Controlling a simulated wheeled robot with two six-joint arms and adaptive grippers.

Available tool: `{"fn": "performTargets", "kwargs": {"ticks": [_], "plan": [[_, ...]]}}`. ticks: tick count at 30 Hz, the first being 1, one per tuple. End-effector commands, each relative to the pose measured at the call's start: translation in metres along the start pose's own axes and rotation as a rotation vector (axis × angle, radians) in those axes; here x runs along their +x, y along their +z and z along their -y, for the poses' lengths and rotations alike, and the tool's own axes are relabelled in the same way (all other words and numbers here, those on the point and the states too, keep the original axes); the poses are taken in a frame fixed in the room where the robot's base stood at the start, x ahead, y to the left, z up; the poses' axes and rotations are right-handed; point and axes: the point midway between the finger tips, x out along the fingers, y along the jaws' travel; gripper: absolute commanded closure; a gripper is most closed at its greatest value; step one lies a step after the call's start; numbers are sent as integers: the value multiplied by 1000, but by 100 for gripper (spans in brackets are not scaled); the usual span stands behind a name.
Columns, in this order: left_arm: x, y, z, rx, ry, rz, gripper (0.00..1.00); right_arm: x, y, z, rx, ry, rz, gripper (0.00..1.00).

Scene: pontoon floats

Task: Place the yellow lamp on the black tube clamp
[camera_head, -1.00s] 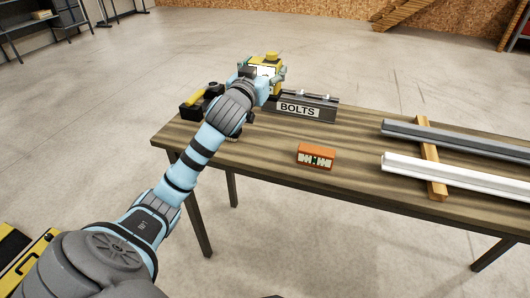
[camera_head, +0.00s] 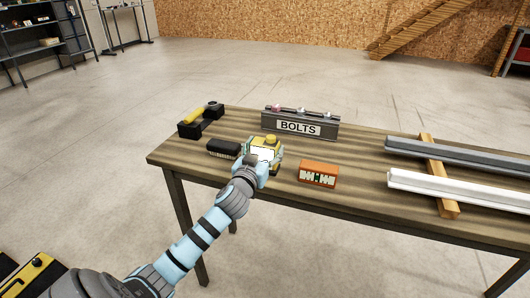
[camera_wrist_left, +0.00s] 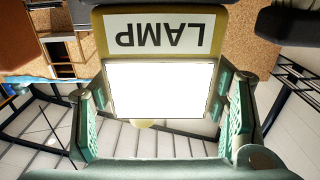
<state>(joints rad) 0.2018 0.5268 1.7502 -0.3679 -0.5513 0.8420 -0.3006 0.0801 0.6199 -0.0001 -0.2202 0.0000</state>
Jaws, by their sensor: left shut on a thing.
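The yellow lamp (camera_head: 270,141) is held by my left gripper (camera_head: 264,158) over the near-middle part of the table; I cannot tell whether it touches the tabletop. In the left wrist view, the lamp (camera_wrist_left: 160,50) shows an upside-down LAMP label and a bright white panel, with the pads of my left gripper (camera_wrist_left: 163,110) on either side. A black fixture with a yellow bar, apparently the black tube clamp (camera_head: 187,130), lies at the table's far left corner, apart from the lamp. My right gripper is not in view.
A grey BOLTS rack (camera_head: 325,129) stands behind the lamp. A black brush-like block (camera_head: 222,148) lies just left of the lamp, and an orange block (camera_head: 319,174) lies to its right. Grey and white rails (camera_head: 460,188) rest on wood at the right of the wooden table (camera_head: 350,200).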

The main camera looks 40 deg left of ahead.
Motion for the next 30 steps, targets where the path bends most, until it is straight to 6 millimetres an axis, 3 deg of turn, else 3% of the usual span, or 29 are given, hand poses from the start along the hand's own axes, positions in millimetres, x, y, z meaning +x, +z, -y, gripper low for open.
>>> {"fn": "performTargets", "kwargs": {"ticks": [8, 9, 12, 23, 26, 30], "plan": [[0, 1, 0, 0, 0, -3, 80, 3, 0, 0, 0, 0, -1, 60], [0, 1, 0, 0, 0, 0, 27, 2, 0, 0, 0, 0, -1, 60], [0, 1, 0, 0, -1, 0, 14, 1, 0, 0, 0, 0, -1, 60], [0, 3, 0, 0, -1, 0, 14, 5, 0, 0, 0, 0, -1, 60], [-11, 2, 1, 2, -1, 1, 14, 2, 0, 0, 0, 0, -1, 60], [-41, 7, 5, 4, 1, 2, 14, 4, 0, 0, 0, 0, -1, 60]]}}
